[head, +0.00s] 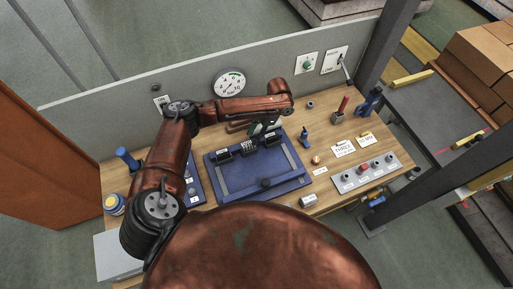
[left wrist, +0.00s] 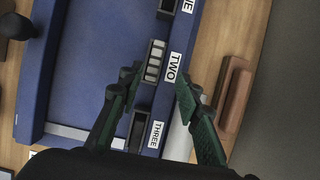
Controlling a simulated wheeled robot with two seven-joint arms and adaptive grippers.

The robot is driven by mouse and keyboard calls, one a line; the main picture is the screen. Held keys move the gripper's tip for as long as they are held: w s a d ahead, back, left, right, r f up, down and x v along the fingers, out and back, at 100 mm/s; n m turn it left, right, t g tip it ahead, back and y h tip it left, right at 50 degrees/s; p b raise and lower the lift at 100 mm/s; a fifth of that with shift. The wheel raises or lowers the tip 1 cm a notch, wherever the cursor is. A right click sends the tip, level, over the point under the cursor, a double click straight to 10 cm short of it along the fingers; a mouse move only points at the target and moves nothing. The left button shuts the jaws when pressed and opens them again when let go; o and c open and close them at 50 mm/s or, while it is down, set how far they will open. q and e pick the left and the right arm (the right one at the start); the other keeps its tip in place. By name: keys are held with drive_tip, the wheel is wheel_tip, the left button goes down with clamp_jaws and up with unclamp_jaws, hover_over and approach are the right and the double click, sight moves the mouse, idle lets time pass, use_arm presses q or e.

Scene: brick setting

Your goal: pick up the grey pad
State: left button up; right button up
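The grey pad (left wrist: 154,62) looks like a light grey ribbed block in the slot beside the label TWO, in the left wrist view. The slot is on the edge of a blue fixture (left wrist: 80,70), which lies flat on the bench in the head view (head: 230,182). My left gripper (left wrist: 157,82) is open, its two green-lined fingers apart on either side of the pad's near end and label. No contact shows. In the head view my left gripper (head: 262,128) is over the fixture's back edge and partly hides the slots. My right gripper does not show.
Slot THREE (left wrist: 137,130) is dark beside the gripper. A brown block (left wrist: 235,95) lies right of the fingers. A grey back panel with a gauge (head: 230,84) stands behind the bench.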

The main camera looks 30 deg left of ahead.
sight(249, 145)
use_arm(q)
drive_tip(key=shift+s+a+f+p, duration=0.2)
drive_tip(key=shift+s+f+p, duration=0.05)
drive_tip(key=shift+s+f, duration=0.3)
drive_tip(key=shift+s+a+f+p, duration=0.15)
drive_tip(key=shift+s+f+p, duration=0.05)
drive_tip(key=shift+s+f, duration=0.35)
drive_tip(key=shift+s+a+f, duration=0.1)
drive_tip(key=shift+a+f, duration=0.1)
drive_tip(key=shift+f, duration=1)
drive_tip(key=shift+s+a+f, duration=0.1)
drive_tip(key=shift+s+f, duration=0.2)
drive_tip(key=shift+w+f, duration=0.1)
drive_tip(key=c, duration=0.8)
clamp_jaws()
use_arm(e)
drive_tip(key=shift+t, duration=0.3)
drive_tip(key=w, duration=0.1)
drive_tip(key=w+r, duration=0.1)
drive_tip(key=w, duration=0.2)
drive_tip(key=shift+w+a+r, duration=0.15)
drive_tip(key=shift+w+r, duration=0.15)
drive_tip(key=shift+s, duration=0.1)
